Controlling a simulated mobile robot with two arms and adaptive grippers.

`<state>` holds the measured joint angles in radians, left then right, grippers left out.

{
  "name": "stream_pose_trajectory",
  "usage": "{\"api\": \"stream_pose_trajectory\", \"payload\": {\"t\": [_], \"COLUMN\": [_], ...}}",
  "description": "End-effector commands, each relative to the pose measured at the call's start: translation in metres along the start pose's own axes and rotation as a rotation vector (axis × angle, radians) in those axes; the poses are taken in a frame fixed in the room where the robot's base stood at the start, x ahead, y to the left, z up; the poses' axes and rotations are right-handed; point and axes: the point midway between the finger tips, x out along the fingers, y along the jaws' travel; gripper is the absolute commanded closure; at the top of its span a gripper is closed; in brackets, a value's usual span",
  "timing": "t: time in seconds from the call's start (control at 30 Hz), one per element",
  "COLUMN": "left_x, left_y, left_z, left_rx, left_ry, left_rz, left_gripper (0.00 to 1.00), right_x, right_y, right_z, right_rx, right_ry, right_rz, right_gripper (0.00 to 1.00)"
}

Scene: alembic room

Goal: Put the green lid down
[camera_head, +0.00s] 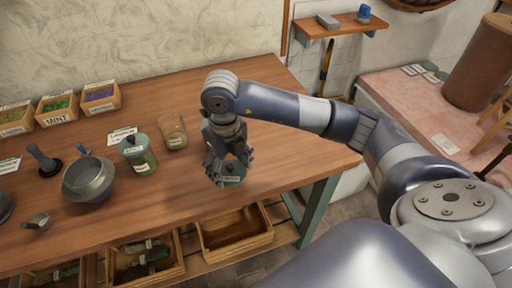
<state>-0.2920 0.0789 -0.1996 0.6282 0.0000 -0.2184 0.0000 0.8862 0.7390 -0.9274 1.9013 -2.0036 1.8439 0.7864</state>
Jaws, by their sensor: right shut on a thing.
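My right gripper (230,172) reaches down over the right part of the wooden table. It is shut on a small grey-green thing, which I take to be the green lid (234,168). An open glass jar (173,132) stands to the left of the gripper. My left gripper is not in view.
A metal bowl (88,178), a dark pestle-like tool (43,160) and a small scoop (38,222) are on the left of the table (290,150). Herb boxes (57,108) line the back. Bare tabletop lies right of the gripper. Wooden drawers (235,232) stand out below the front edge.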

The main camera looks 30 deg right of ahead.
Motion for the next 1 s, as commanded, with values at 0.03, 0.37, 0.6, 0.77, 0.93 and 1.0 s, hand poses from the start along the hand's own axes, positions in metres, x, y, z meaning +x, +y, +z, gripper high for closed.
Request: {"api": "stream_pose_trajectory", "payload": {"t": [0.03, 0.37, 0.6, 0.77, 0.93, 1.0], "left_x": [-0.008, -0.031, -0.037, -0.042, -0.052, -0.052], "left_y": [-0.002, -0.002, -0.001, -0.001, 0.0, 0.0], "left_z": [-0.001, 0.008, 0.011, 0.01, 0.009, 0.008], "left_rx": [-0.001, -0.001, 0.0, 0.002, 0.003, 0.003], "left_ry": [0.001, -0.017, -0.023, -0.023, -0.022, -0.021], "left_rz": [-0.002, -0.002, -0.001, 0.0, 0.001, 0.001], "left_gripper": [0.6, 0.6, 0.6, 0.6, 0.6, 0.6], "right_x": [-0.003, 0.006, 0.011, 0.021, 0.043, 0.047], "right_y": [-0.016, -0.097, -0.127, -0.128, -0.128, -0.128], "right_z": [0.004, 0.031, 0.042, 0.041, 0.041, 0.042], "right_rx": [0.01, 0.004, -0.003, -0.004, -0.003, -0.004], "right_ry": [0.003, 0.003, 0.0, 0.004, 0.004, 0.001], "right_rz": [-0.004, 0.0, 0.0, 0.001, 0.001, 0.001], "right_gripper": [0.53, 0.53, 0.53, 0.53, 0.53, 0.53]}}
